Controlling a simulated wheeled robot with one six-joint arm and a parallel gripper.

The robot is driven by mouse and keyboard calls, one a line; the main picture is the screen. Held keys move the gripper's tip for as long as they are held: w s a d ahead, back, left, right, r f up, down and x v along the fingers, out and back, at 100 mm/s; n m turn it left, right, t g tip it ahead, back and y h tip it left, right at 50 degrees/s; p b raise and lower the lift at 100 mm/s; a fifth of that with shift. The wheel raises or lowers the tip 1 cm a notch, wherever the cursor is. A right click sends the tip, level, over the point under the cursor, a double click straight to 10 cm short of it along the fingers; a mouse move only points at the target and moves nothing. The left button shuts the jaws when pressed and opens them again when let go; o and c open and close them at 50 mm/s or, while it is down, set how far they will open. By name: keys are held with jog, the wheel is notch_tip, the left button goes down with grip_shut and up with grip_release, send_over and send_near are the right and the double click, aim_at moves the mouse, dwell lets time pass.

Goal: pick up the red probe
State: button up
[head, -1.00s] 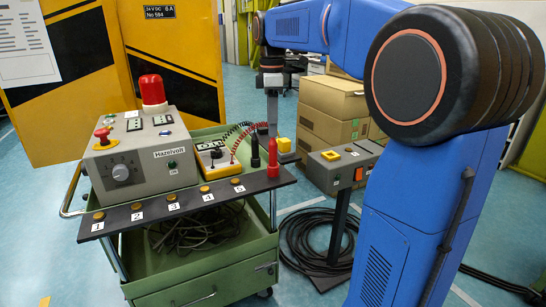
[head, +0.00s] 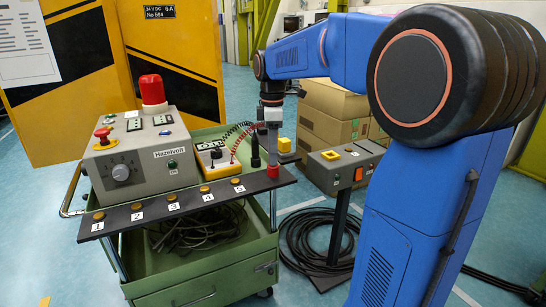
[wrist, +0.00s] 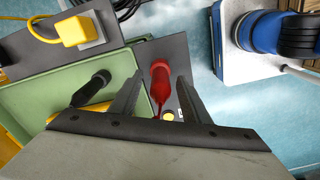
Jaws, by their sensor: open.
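The red probe (head: 273,171) stands upright at the right end of the dark strip on the green cart. In the head view my gripper covers its upper part. In the wrist view the red probe (wrist: 160,80) shows between the two fingers, with its red lead running toward the palm. My gripper (head: 272,154) points down over the probe. In the wrist view my gripper (wrist: 159,78) is open, with a finger on either side of the probe and gaps visible. I cannot tell whether anything touches.
A black probe (head: 255,153) stands just left of the red one, and coiled leads run to a yellow meter (head: 212,157). A grey control box (head: 140,158) with a red lamp stands on the cart. A button pedestal (head: 340,168) and cardboard boxes (head: 330,110) stand to the right.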

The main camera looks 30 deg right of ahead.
grip_shut()
jog(key=shift+r, duration=0.1)
